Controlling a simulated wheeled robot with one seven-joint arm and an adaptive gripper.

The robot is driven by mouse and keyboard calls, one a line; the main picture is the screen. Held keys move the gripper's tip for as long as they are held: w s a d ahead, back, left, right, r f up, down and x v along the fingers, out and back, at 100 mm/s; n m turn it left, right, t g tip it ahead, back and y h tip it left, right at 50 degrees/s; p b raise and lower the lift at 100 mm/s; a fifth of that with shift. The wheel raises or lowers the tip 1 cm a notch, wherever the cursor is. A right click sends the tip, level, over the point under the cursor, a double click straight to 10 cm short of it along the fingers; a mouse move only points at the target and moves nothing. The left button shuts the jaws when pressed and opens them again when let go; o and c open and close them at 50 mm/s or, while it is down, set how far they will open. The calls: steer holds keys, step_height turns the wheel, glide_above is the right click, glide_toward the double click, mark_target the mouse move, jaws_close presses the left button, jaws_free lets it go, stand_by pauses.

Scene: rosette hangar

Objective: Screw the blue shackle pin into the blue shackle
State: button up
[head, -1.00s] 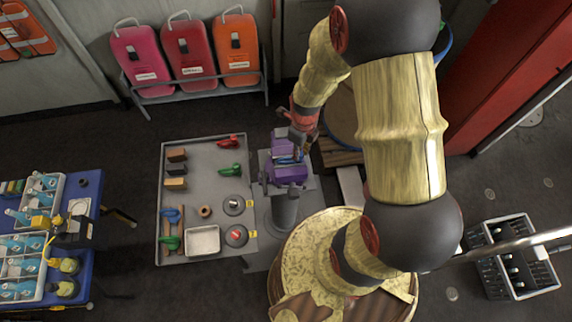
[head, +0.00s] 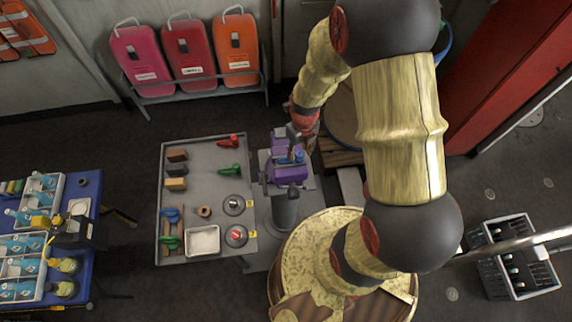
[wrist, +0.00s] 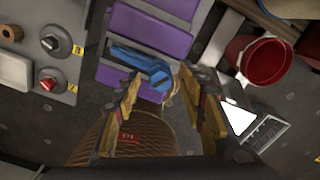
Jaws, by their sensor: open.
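A purple vise (head: 291,174) on a grey pedestal holds a blue shackle (head: 283,160). A blue rounded piece, seemingly the shackle pin's head (head: 299,156), stands at the shackle's right end. In the wrist view the blue shackle (wrist: 128,57) lies across the purple jaws, with the round pin head (wrist: 159,76) at its end nearest my gripper. How deep the pin sits cannot be seen. My gripper (wrist: 160,92) is open and empty; its yellow-brown fingers stand either side of the pin head, apart from it. In the head view my gripper (head: 302,140) is partly hidden beside the vise.
A grey cart (head: 205,190) left of the vise carries red, green and blue parts, wooden blocks, a white tray (head: 203,240) and two round knobs. A blue table (head: 85,190) with bottles stands far left.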

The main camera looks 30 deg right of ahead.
steer(key=shift+r+p, duration=1.5)
steer(key=shift+r, duration=0.55)
steer(key=shift+f, duration=0.1)
